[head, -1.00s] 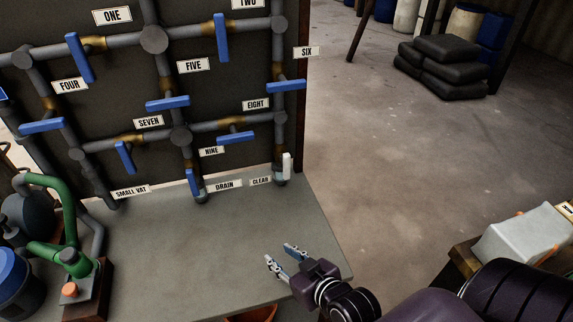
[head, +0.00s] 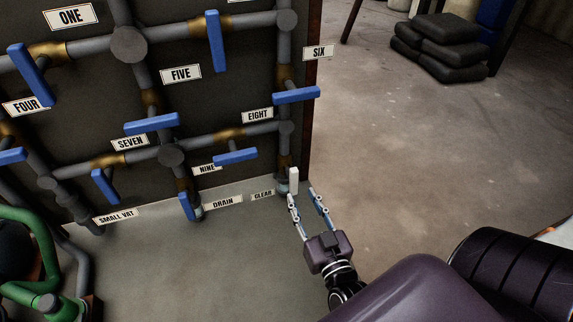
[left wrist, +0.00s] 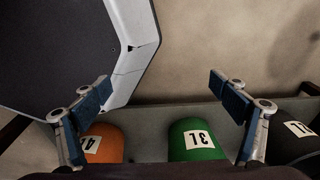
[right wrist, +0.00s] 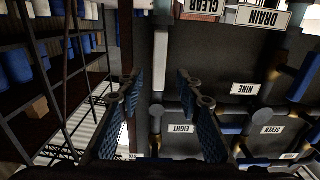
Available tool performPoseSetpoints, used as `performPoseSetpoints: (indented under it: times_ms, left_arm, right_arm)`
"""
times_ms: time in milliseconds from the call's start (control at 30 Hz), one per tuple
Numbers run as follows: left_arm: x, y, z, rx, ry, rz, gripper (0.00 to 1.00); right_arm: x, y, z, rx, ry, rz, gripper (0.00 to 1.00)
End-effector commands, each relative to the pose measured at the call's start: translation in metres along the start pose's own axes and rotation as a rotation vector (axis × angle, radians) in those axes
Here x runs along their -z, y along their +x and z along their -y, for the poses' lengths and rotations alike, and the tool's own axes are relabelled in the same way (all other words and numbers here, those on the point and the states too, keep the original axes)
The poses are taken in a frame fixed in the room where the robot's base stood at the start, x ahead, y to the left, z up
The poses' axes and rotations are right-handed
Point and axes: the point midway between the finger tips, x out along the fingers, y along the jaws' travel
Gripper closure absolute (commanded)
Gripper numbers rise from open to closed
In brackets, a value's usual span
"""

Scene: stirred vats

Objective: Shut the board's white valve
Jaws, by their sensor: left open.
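The white valve (head: 294,180) is at the foot of the board's right-hand pipe, by the CLEAR label (head: 262,195). Its handle stands upright, in line with the pipe. My right gripper (head: 302,195) is open just in front of the handle's lower part, slightly to the right. In the right wrist view, which shows the board upside down, the white handle (right wrist: 160,58) appears between the open fingers, beyond their tips; I see no contact. My left gripper (left wrist: 160,88) is open and empty, away from the board, above labelled containers.
The bench top (head: 200,270) is clear before the board. Left wrist view shows a green container (left wrist: 195,140) and an orange one (left wrist: 103,145).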

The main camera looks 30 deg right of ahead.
Motion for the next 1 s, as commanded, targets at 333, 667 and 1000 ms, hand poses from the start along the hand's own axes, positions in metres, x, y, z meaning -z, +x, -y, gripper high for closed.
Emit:
performPoseSetpoints:
  times_ms: [333, 667, 1000]
  left_arm:
    - [-0.024, -0.007, -0.005, -0.006, -0.001, 0.033, 0.1]
    - [-0.03, -0.013, -0.005, -0.006, -0.001, 0.044, 0.1]
    - [-0.005, -0.012, -0.002, -0.002, -0.002, 0.008, 0.1]
  right_arm:
    - [0.002, 0.033, -0.001, -0.003, 0.001, -0.005, 0.67]
    - [0.001, 0.072, -0.001, -0.003, 0.0, -0.002, 0.67]
    - [0.0, 0.078, -0.001, -0.003, 0.0, -0.001, 0.67]
